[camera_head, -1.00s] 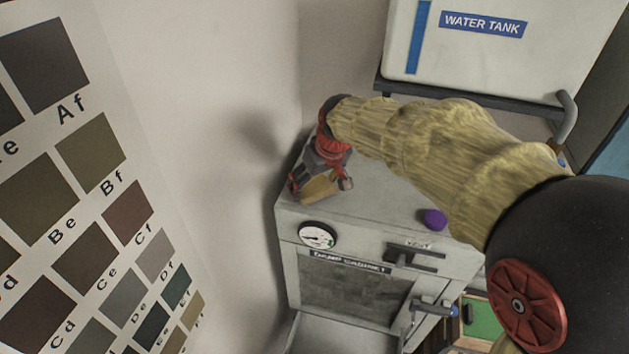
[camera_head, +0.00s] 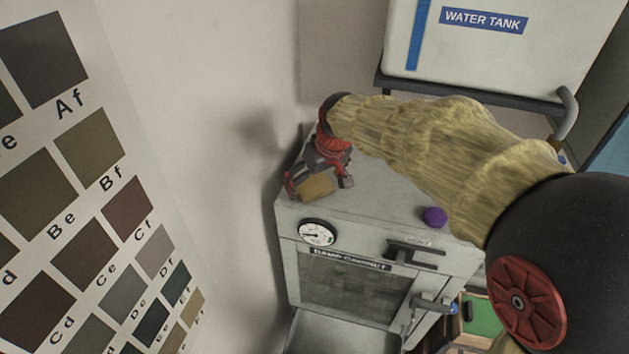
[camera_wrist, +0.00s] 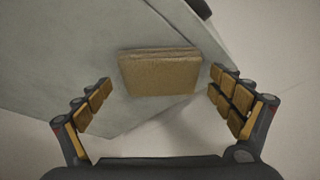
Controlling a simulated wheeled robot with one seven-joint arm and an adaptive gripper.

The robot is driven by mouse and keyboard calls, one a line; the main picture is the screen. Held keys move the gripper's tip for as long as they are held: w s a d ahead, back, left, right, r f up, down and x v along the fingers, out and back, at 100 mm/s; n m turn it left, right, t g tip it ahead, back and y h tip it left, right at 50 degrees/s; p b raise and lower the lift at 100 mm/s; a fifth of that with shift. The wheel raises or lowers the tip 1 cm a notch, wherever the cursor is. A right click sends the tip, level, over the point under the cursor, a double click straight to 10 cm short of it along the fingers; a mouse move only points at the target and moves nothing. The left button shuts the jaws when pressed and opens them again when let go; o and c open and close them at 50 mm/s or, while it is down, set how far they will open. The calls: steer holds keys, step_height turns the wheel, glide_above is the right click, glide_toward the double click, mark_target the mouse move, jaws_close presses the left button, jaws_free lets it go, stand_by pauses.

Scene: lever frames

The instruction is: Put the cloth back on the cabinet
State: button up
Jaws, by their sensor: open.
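The cloth, a folded tan block (camera_head: 317,187), lies flat on top of the grey cabinet (camera_head: 375,211), near its front left corner. In the wrist view the cloth (camera_wrist: 160,72) lies between and a little beyond my open fingers, with clear space on both sides. My gripper (camera_head: 318,183) is open just above the cloth, its red and grey fingers spread to either side. In the wrist view my gripper (camera_wrist: 166,106) holds nothing. Part of the cloth is hidden behind my gripper in the head view.
A purple ball-like knob (camera_head: 434,217) is at the cabinet top's front right. A gauge (camera_head: 317,233) and a handle (camera_head: 415,254) are on the cabinet front. A wall stands close on the left. The water tank (camera_head: 490,60) is behind, above the cabinet.

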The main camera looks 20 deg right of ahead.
steer(key=shift+r, duration=0.45)
steer(key=a+b+v, duration=0.1)
steer(key=v, duration=0.9)
steer(key=s+f+m, duration=0.1)
steer(key=s+f, duration=0.2)
steer(key=s, duration=0.8)
steer(key=s+f+m+t, duration=0.1)
steer(key=s+f, duration=0.2)
steer(key=s, duration=0.8)
steer(key=shift+s+d+f+h, duration=0.2)
steer(key=shift+f+h, duration=0.1)
steer(key=shift+h, duration=0.1)
